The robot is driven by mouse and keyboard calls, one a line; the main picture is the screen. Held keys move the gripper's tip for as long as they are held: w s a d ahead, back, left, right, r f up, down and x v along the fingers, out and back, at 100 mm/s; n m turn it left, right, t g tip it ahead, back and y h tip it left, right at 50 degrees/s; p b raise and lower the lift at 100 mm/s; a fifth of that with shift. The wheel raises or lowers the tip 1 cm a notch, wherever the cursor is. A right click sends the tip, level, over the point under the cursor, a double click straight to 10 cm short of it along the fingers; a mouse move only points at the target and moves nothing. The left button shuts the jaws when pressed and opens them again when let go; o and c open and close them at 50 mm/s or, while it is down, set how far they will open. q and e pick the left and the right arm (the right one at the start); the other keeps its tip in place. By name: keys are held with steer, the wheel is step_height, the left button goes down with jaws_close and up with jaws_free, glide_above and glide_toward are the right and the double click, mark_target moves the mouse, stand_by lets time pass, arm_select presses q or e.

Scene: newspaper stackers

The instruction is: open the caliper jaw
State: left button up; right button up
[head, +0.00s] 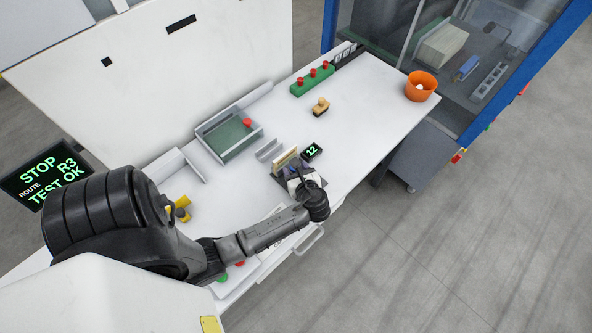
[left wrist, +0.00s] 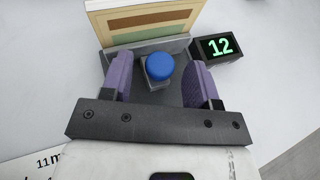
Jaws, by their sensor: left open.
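The caliper is a small dark grey fixture on the white bench; its base (left wrist: 178,97) shows in the left wrist view. A blue round knob (left wrist: 160,67) sits on a light block on it. A cream and brown layered block (left wrist: 150,22) stands upright behind the knob and also shows in the head view (head: 285,157). My left gripper (left wrist: 161,80) is open, with one purple finger on each side of the knob and a gap on both sides. In the head view my wrist hides the knob. My right gripper is not in view.
A display reading 12 (head: 312,151) stands beside the caliper. A green-floored tray (head: 230,137), a yellow-brown piece (head: 321,106), a green strip with red buttons (head: 312,80) and an orange bucket (head: 420,86) are on the bench (head: 365,110). Bench space right of the display is clear.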

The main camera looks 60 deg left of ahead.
arm_select(q)
steer(key=shift+c, duration=0.4)
jaws_close()
steer(key=shift+d, duration=0.1)
